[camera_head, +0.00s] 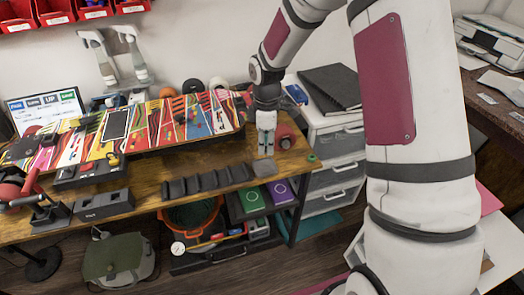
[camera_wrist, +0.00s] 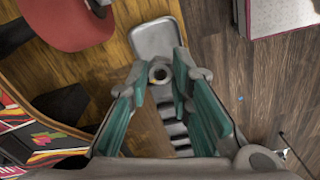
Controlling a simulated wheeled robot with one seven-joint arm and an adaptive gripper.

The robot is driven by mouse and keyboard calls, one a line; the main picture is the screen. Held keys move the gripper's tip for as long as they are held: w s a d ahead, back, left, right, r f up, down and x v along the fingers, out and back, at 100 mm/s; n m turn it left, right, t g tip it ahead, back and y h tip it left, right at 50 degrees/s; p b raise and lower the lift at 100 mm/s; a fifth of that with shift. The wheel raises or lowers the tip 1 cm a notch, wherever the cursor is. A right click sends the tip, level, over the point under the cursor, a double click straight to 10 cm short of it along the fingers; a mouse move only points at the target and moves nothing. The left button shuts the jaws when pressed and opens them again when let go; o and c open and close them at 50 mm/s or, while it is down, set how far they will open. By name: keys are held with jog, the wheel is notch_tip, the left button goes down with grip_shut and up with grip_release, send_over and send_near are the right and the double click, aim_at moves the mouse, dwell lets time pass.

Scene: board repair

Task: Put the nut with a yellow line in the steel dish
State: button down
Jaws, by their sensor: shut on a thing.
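My gripper (camera_head: 265,150) is over the right end of the wooden bench. In the wrist view its teal-padded fingers (camera_wrist: 160,76) are shut on a small dark ring-shaped nut (camera_wrist: 159,72) with a yellowish mark; its details are too small to be sure. The steel dish (camera_wrist: 154,38), a grey rounded tray, lies beyond the fingertips in the wrist view. In the head view the dish (camera_head: 265,168) lies near the bench's front edge, just in front of my fingertips. The nut cannot be made out in the head view.
A red round object (camera_head: 285,136) stands right of my gripper. The colourful board (camera_head: 150,128) lies to the left. A small green ring (camera_head: 312,158) is at the bench's right corner.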

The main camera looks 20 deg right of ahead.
aim_at(265, 168)
jog(key=shift+w+f+n+b, duration=0.2)
jog(key=shift+f+n+b, duration=0.3)
jog(key=shift+f+n, duration=0.3)
jog(key=shift+f+b, duration=1.7)
jog(key=shift+f, duration=1)
jog(key=shift+f, duration=0.55)
jog(key=c, duration=1.4)
grip_release()
jog(key=shift+o, duration=0.2)
jog(key=shift+c, duration=1.1)
jog(key=shift+f, duration=0.1)
